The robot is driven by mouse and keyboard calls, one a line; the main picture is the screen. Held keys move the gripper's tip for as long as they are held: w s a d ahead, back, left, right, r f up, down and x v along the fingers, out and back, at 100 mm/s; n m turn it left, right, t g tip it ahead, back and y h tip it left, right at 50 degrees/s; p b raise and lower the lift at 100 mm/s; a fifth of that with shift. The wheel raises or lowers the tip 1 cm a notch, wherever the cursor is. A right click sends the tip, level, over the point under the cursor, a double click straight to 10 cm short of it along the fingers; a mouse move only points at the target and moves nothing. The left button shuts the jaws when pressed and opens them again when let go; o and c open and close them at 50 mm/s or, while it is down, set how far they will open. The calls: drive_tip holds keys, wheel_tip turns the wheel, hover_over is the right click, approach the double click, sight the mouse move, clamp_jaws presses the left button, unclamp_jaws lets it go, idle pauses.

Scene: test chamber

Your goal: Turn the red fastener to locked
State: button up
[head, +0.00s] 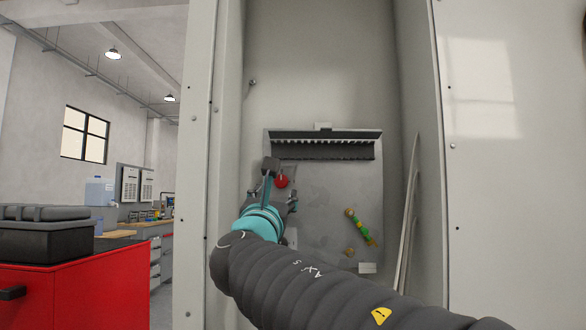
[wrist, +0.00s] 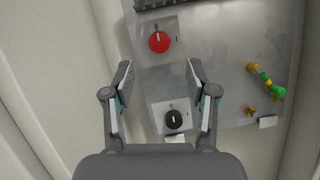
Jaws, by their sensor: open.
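The red fastener (wrist: 159,42) is a round red knob on a grey plate, with a "0" above it and an "I" to its right in the wrist view. A small pale mark on it seems to point up towards the "0". In the head view the red fastener (head: 282,181) shows beside my gripper's fingers. My gripper (wrist: 160,70) is open and empty. In the wrist view the red fastener lies just beyond the fingertips, apart from them. My gripper (head: 279,184) partly hides the plate's left side in the head view.
A black knob (wrist: 174,119), also marked "0" and "I", lies between the fingers in the wrist view. A green and yellow fitting (head: 357,225) sits at the right. A dark slotted strip (head: 323,149) runs above. Cabinet walls (head: 418,100) enclose the panel.

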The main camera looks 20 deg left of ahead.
sight(282, 180)
drive_tip(key=p+x, duration=0.2)
drive_tip(key=x, duration=0.6)
clamp_jaws()
